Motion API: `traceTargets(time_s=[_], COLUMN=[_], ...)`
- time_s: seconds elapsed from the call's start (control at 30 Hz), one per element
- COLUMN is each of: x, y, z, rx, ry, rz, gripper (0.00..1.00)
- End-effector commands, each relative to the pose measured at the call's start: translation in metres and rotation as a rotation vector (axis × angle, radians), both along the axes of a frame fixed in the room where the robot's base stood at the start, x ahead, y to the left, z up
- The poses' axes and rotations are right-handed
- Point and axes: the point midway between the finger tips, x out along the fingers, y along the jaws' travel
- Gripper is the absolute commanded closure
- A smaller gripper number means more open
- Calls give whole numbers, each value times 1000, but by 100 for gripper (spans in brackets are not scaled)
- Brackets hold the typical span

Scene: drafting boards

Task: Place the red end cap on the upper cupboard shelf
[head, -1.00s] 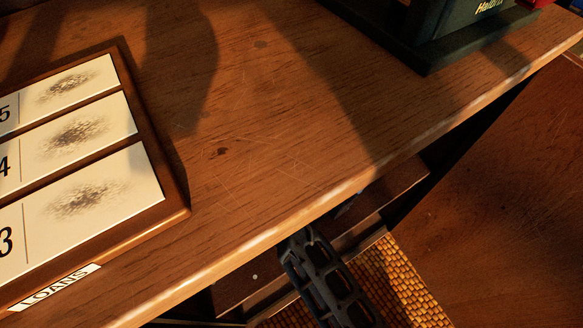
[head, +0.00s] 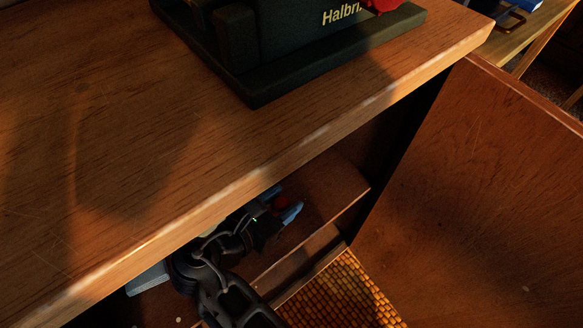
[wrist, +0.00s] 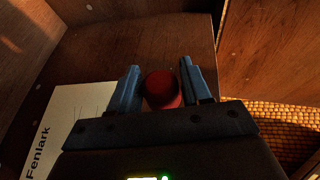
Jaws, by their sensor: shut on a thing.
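The red end cap (wrist: 162,90) sits between the two blue fingers of my gripper (wrist: 160,82) in the wrist view. In the head view, the red end cap (head: 281,202) shows small and dark between the fingertips of my gripper (head: 284,208). My gripper is shut on it and reaches into the open cupboard under the worktop. The upper cupboard shelf (head: 335,185) lies under and beyond the fingers; its bare wood (wrist: 140,45) fills the middle of the wrist view. I cannot tell whether the cap touches the shelf.
A white card marked Fenlark (wrist: 68,125) lies left of the gripper. The worktop (head: 130,170) overhangs my arm, and a dark machine (head: 290,50) stands on it. The open cupboard door (head: 480,200) is at right. A woven surface (head: 340,290) lies lower down.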

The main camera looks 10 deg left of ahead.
Motion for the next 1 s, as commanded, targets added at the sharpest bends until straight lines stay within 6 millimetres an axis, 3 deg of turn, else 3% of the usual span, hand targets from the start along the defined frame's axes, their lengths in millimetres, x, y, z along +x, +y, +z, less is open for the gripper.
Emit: traceTargets(time_s=[0.17,0.7,0.83,1.0], x=[18,134,152,162], y=[-10,-68,-78,-82], z=[-2,-2,-2,-2], rx=[2,2,1,1], ry=[-1,-1,0,0], rz=[-5,-4,-4,0], gripper=[87,87,87,87])
